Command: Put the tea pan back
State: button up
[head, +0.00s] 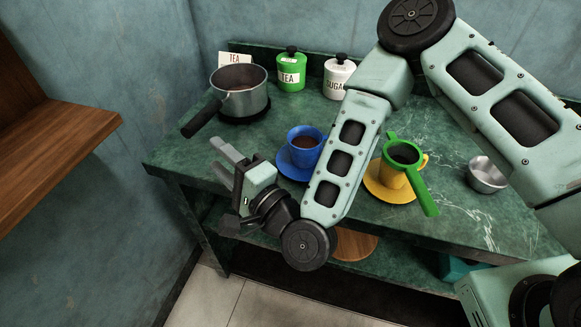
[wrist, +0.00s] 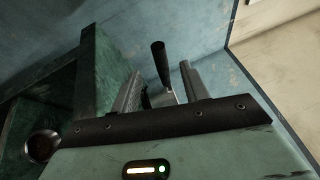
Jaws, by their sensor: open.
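The steel tea pan (head: 254,101), with brown liquid inside and a long black handle (head: 202,118), sits upright at the back left of the green table, on a dark round base beside the TEA card (head: 236,58). Its handle points to the front left, over the table's left edge. My gripper (head: 221,159) is open and empty, in front of the handle and apart from it. In the wrist view the handle (wrist: 161,63) shows between my two fingers (wrist: 160,82), beyond them; most of the pan is hidden there.
A blue cup (head: 300,143) on a blue saucer stands right of my gripper. A yellow cup (head: 390,174) bears a green strainer (head: 424,190). A wooden shelf (head: 60,150) juts in at left.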

jog(key=s+f+n+g+h, duration=0.25)
jog(key=s+n+g, duration=0.25)
jog(key=n+g, duration=0.7)
jog(key=s+d+r+n+g+h, duration=0.1)
jog(key=s+d+r+n+h, duration=0.2)
jog(key=d, duration=0.8)
jog(key=s+d+r+n+g+h, duration=0.1)
jog(key=s+d+r+n+h, duration=0.3)
jog(key=d, duration=0.7)
jog(key=s+r+h, duration=0.2)
jog(key=s+h, duration=0.1)
jog(key=shift+s+d+g, duration=0.25)
jog(key=shift+s+g, duration=0.05)
jog(key=shift+s, duration=0.1)
